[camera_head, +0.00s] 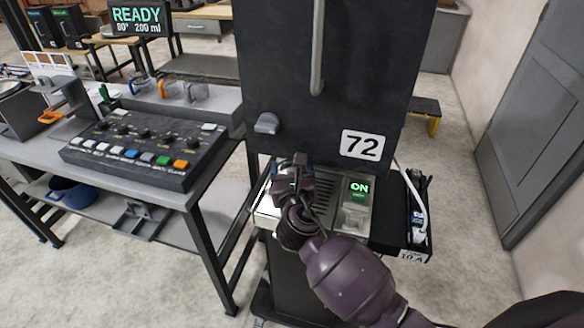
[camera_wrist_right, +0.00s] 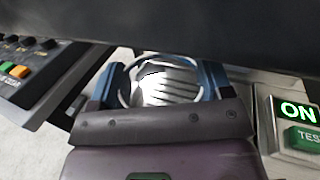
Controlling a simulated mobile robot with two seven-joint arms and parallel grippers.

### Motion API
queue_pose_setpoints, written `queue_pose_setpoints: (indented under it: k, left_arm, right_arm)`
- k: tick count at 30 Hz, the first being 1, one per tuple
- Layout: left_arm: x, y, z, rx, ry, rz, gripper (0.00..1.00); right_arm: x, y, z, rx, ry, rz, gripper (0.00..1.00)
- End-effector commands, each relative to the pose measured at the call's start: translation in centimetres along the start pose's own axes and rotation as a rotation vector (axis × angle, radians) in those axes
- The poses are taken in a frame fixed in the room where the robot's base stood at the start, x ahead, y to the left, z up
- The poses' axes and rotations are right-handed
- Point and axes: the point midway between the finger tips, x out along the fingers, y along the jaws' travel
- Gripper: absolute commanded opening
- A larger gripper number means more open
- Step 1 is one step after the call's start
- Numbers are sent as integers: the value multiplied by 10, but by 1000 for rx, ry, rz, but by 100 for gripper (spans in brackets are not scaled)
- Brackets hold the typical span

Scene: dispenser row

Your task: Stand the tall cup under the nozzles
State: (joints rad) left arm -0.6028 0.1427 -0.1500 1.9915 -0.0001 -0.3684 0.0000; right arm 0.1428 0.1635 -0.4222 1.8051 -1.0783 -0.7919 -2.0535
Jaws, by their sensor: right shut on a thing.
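My right gripper (camera_head: 291,180) reaches in over the drip tray (camera_head: 325,190) at the foot of the black dispenser (camera_head: 330,90). In the right wrist view its two blue fingers stand on either side of a round, shiny, ribbed-looking cup (camera_wrist_right: 168,88), and it is shut on it. The cup's rim faces the camera; its base is hidden, so I cannot tell whether it touches the tray. In the head view the gripper covers the cup. The nozzles are not visible; the dispenser's front overhangs this spot. My left gripper is not in view.
A lit ON panel (camera_head: 358,188) is right of the gripper. A grey knob (camera_head: 267,123) and a 72 label (camera_head: 362,145) are on the dispenser front. A button console (camera_head: 145,145) sits on the table at left. A black side bin (camera_head: 416,215) is at right.

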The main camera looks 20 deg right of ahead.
Motion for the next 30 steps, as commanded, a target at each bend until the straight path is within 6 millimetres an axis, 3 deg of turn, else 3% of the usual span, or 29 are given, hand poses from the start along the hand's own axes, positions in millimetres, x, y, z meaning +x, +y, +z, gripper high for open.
queue_pose_setpoints:
  k: [30]
  left_arm:
    - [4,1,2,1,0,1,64]
  right_arm:
    - [0,1,-11,-1,0,0,46]
